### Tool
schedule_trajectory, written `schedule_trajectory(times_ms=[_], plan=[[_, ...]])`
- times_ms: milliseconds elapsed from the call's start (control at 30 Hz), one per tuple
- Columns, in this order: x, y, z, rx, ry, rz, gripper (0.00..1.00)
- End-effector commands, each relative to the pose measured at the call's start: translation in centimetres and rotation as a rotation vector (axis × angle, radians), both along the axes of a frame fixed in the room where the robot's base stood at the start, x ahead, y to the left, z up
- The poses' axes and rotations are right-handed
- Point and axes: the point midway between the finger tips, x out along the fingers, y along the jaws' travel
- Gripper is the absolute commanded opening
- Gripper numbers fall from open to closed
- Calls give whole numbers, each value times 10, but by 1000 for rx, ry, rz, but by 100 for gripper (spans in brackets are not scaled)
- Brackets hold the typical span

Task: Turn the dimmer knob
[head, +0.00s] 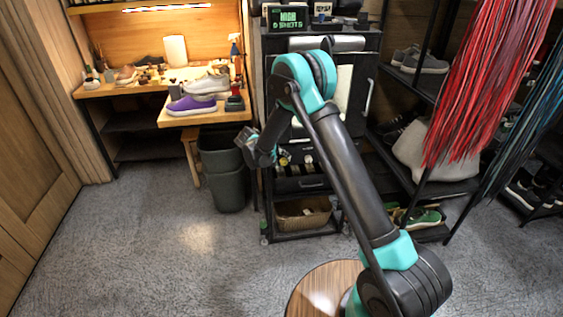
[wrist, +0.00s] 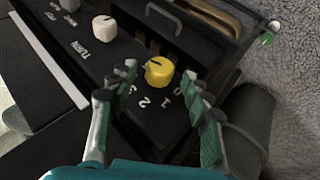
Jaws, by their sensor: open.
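A yellow knob (wrist: 159,71) with a dark pointer mark sits on a black panel (wrist: 65,42) in the wrist view, with the digits 1, 2 and 3 beside it. A white knob (wrist: 104,27) is farther up and left, near the lettering "TURN". I cannot tell by label which one is the dimmer. My gripper (wrist: 157,80) is open, its two fingers on either side of the yellow knob and apart from it in the picture; the depth gap is unclear. In the head view my gripper (head: 250,140) is by the cart's left side, and the knobs are small there.
The black cart (head: 303,186) has drawers and a wicker basket (head: 303,213) low down. Dark bins (head: 228,190) stand left of it, close to my gripper. A wooden workbench (head: 190,120) with shoes is behind. The carpet at front left is clear.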

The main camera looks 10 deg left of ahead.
Motion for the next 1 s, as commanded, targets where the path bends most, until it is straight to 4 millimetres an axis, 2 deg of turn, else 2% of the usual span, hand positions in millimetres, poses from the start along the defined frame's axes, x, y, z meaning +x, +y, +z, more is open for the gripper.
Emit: schedule_trajectory(times_ms=[300, 500, 700, 1000], plan=[[-34, 28, 47, 1, -1, 2, 49], [-49, 41, 69, 0, 0, 1, 49], [-55, 45, 77, 0, -1, 1, 49], [-55, 45, 78, 1, 0, 0, 49]])
